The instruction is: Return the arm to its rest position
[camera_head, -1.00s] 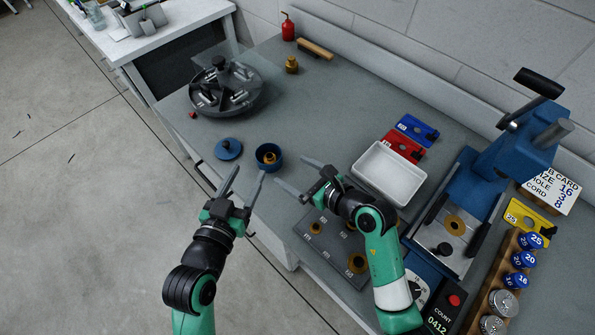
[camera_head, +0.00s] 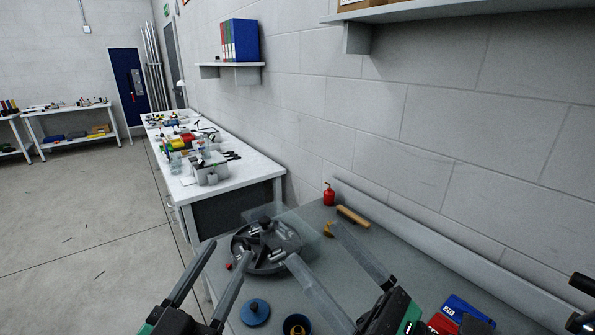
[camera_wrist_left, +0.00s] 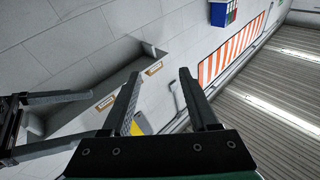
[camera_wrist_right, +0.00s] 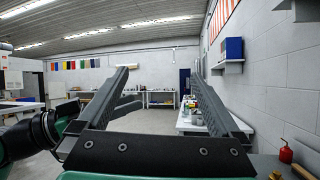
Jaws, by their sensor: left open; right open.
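My left gripper (camera_head: 228,250) is at the bottom left of the head view, pointing upward with its two dark fingers apart. It also shows in the left wrist view (camera_wrist_left: 159,73), with nothing between the fingers. My right gripper (camera_head: 312,243) is to its right in the head view, also open. In the right wrist view (camera_wrist_right: 156,74) it is empty and faces across the room. Both grippers look raised above the workbench (camera_head: 318,212) and apart from its items. Most of both arms is out of the head view.
A dark round fixture (camera_head: 262,268) stands on the bench, with a blue lid (camera_head: 255,312) and a blue cup (camera_head: 288,326) in front. A red bottle (camera_head: 329,195) and a wooden-handled brush (camera_head: 352,217) are by the wall. A shelf (camera_head: 440,12) juts out above.

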